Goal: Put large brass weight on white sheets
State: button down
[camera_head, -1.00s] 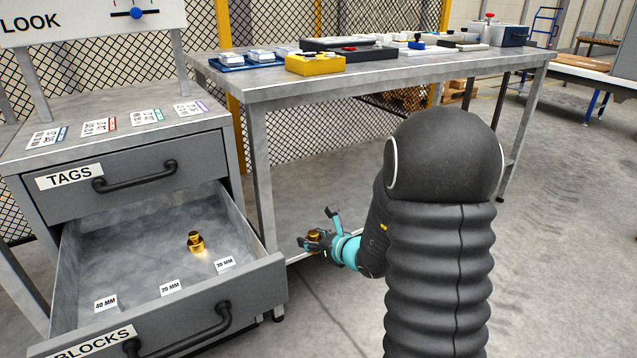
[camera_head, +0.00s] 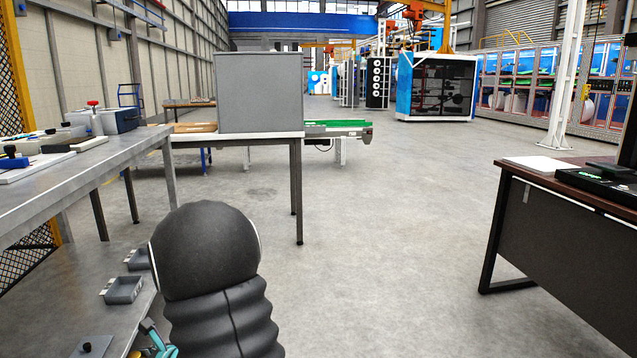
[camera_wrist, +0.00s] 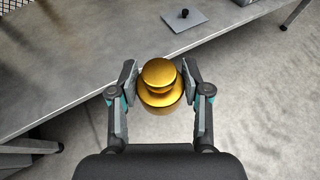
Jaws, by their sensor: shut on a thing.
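The large brass weight (camera_wrist: 160,85), a stepped gold knob shape, is held between the fingers of my gripper (camera_wrist: 161,82) in the wrist view. The gripper is shut on it, with one finger on each side. The weight appears upright, above the floor beside a grey shelf edge. A flat white stack, which looks like the white sheets (camera_head: 541,164), lies on the dark desk at the right, far from my gripper.
The dark desk (camera_head: 570,215) also bears a black device (camera_head: 597,180). A grey workbench (camera_head: 75,180) with a lower shelf stands close on the left. A table with a grey box (camera_head: 258,92) stands ahead. Open floor (camera_head: 390,250) lies between table and desk.

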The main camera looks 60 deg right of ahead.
aim_at(543, 163)
jog(key=z, duration=0.85)
jog(key=i, duration=0.95)
jog(key=z, duration=1.6)
jog(key=i, duration=1.05)
jog(key=z, duration=1.4)
jog(key=i, duration=0.95)
jog(key=z, duration=0.5)
